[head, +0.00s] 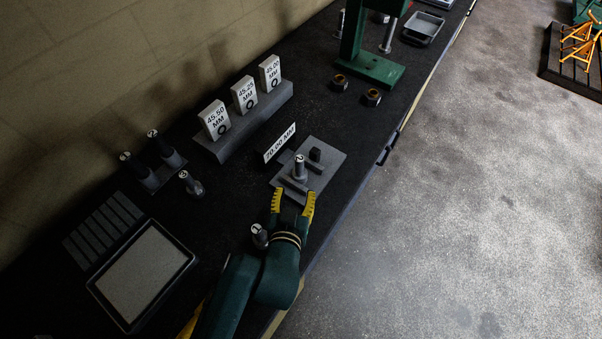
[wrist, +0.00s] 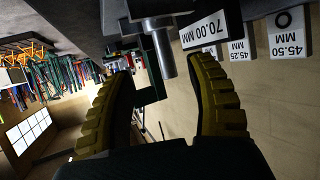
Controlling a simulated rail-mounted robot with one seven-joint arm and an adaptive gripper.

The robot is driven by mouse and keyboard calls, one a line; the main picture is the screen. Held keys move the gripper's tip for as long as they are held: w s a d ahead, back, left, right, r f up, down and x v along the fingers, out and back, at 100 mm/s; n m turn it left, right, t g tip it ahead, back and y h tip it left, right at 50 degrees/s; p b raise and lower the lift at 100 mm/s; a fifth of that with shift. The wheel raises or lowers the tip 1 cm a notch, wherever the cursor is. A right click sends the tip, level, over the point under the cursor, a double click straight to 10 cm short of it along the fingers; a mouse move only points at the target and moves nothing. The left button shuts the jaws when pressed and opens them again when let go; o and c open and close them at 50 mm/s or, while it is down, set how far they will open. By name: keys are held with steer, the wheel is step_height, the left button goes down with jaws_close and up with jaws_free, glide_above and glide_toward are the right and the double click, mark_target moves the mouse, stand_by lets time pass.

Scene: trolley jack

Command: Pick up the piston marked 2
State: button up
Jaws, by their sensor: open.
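A dark metal piston (head: 299,170), whose top mark looks like a 2, stands upright on a grey plate (head: 326,157) beside the 70.00 MM sign (head: 279,143). My gripper (head: 292,194) is open and empty at the plate's near edge, its yellow fingers pointing at this piston. In the wrist view, which is upside down, the piston (wrist: 164,52) shows beyond and between the two spread fingers, apart from both. Another piston (head: 259,238), seemingly marked 1, stands just left of my wrist. Another piston (head: 192,185) stands further left; its mark is hard to read.
Two more pistons stand in a dark holder (head: 151,182) at the left. A small black block (head: 315,154) sits behind the piston on the plate. Three size signs stand on a grey block (head: 246,122). A framed tray (head: 143,277) lies at the near left. A green press (head: 366,68) stands farther back.

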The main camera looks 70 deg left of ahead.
mark_target(299, 171)
steer(key=x, duration=0.6)
steer(key=shift+a, duration=0.1)
steer(key=x, duration=0.5)
steer(key=shift+s+a+r, duration=0.1)
steer(key=shift+s, duration=0.05)
jaws_close()
steer(key=shift+r, duration=0.1)
